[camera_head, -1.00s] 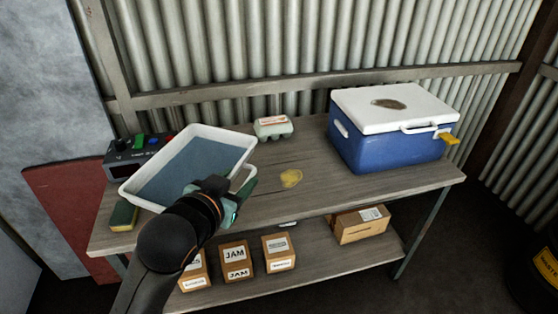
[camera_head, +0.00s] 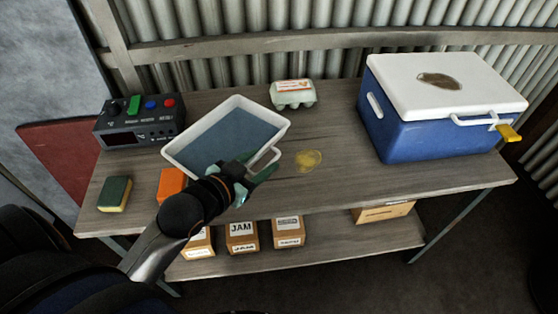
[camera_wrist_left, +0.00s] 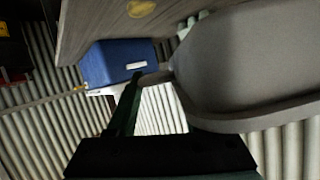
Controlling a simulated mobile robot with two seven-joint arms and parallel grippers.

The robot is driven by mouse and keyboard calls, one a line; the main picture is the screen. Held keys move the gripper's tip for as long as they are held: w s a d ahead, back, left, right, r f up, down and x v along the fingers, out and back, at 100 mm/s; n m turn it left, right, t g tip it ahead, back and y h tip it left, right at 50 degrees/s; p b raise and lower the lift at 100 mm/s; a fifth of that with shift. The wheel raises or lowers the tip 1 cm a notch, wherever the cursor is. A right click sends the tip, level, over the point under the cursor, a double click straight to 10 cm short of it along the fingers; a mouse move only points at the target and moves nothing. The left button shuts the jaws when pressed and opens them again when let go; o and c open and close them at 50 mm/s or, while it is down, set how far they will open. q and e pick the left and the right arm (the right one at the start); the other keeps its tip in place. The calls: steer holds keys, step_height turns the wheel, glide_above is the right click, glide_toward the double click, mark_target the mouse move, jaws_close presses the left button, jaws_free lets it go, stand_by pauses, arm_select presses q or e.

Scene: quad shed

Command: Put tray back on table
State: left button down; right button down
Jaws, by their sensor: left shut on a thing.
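The white tray (camera_head: 280,112) with a blue-grey inside is over the left-middle part of the wooden table (camera_head: 340,180). My left gripper (camera_head: 258,176) is shut on the tray's handle at its near right side. In the left wrist view the tray (camera_wrist_left: 245,60) fills the right, with the gripper finger (camera_wrist_left: 125,105) beside its handle. Whether the tray's underside touches the table cannot be told. My right gripper is not in view.
A control box (camera_head: 140,122) and a sponge (camera_head: 114,194) are left of the tray, and an orange block (camera_head: 171,183) sits near its front. An egg carton (camera_head: 293,93) is behind right. A yellow stain (camera_head: 308,160) and a blue cooler (camera_head: 430,135) are to the right. Boxes (camera_head: 241,236) are on the lower shelf.

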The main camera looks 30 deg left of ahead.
arm_select(q)
steer(key=b, duration=0.2)
glide_above(305, 180)
steer(key=f, duration=0.9)
steer(key=shift+s+a+f, duration=0.15)
steer(key=shift+s+f, duration=0.1)
steer(key=shift+s, duration=0.15)
steer(key=shift+w+f, duration=0.15)
steer(key=shift+f, duration=0.05)
steer(key=shift+w+d+f, duration=0.1)
steer(key=shift+f, duration=0.8)
steer(key=shift+w+d+f, duration=0.1)
steer(key=shift+f, duration=0.8)
steer(key=shift+f, duration=0.1)
steer(key=shift+c, duration=1.5)
jaws_free()
steer(key=shift+b, duration=0.3)
